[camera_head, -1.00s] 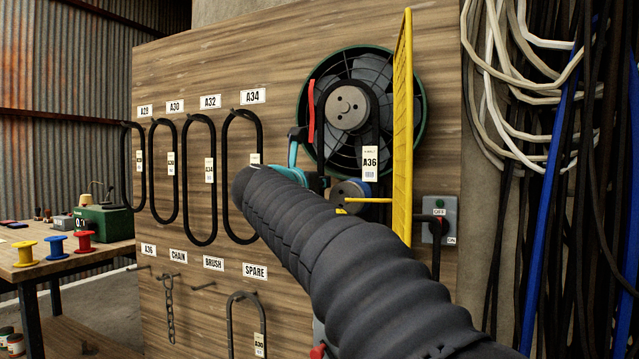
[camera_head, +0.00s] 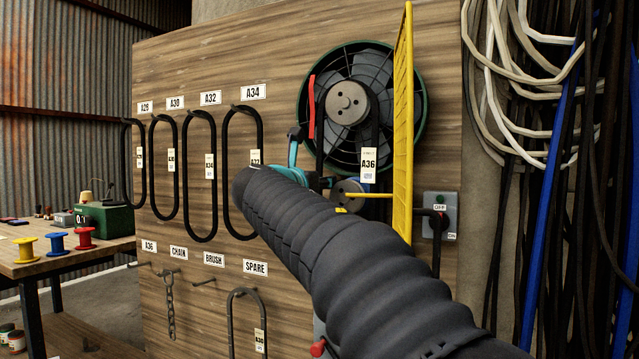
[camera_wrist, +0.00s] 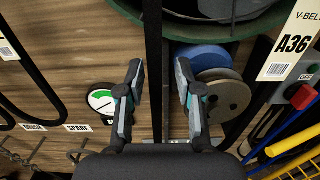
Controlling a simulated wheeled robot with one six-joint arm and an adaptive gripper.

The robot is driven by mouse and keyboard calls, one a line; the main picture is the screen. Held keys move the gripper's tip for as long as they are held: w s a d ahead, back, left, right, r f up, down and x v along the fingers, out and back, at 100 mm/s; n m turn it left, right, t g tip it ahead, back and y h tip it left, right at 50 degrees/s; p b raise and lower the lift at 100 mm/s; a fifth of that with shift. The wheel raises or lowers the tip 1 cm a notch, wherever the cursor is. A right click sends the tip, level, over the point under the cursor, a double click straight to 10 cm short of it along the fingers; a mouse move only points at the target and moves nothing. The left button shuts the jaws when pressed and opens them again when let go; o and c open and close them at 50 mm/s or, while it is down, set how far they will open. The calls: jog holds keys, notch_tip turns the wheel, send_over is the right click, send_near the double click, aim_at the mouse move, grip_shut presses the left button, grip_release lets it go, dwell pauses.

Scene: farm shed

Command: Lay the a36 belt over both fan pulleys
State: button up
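The black A36 belt (camera_head: 375,130) runs over the large upper fan pulley (camera_head: 347,103), with its white A36 tag (camera_head: 368,165) on the right strand. The small lower pulley (camera_head: 348,188) is partly behind my gripper in the head view; it shows as a grey disc (camera_wrist: 226,96) in the wrist view. My gripper (camera_wrist: 160,68) is below the fan, its fingers apart. The belt's left strand (camera_wrist: 152,40) passes between the fingers with a gap to the right finger. The belt's lower end is hidden, so its seating around the lower pulley cannot be told.
The yellow mesh guard (camera_head: 403,130) stands open right of the fan. A red lever (camera_head: 311,105) is left of the upper pulley. Other belts (camera_head: 243,175) hang to the left. A round gauge (camera_wrist: 101,99) lies left of my fingers.

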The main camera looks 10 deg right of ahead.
jog(key=shift+f, duration=0.1)
jog(key=v, duration=1.2)
jog(key=shift+s, duration=0.15)
jog(key=v, duration=0.9)
jog(key=shift+s+a, duration=0.25)
jog(key=shift+a, duration=0.05)
dwell(0.8)
